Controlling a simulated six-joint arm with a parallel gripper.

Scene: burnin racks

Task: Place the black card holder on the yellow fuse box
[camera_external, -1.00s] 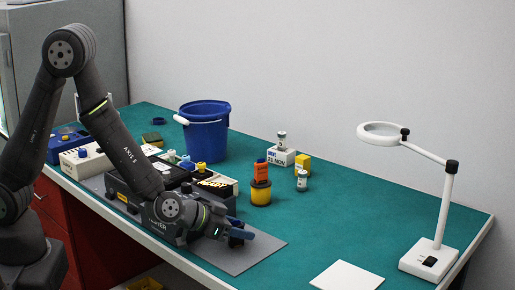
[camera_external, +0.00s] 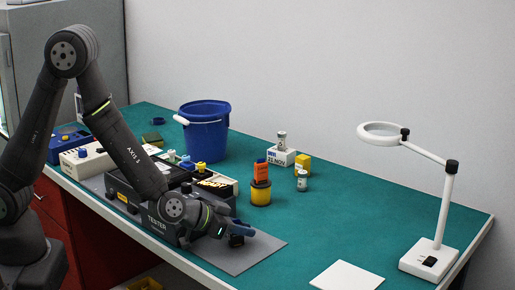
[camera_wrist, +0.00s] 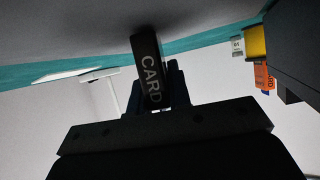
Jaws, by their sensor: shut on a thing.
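My gripper (camera_external: 243,234) is low over the grey mat at the front of the bench, its blue fingers shut on the black card holder (camera_external: 236,241). In the wrist view the card holder (camera_wrist: 149,72) shows the word CARD and sits between the fingers. Whether it touches the mat is unclear.
The black tester (camera_external: 150,212) is to the left. The bench's right middle is clear.

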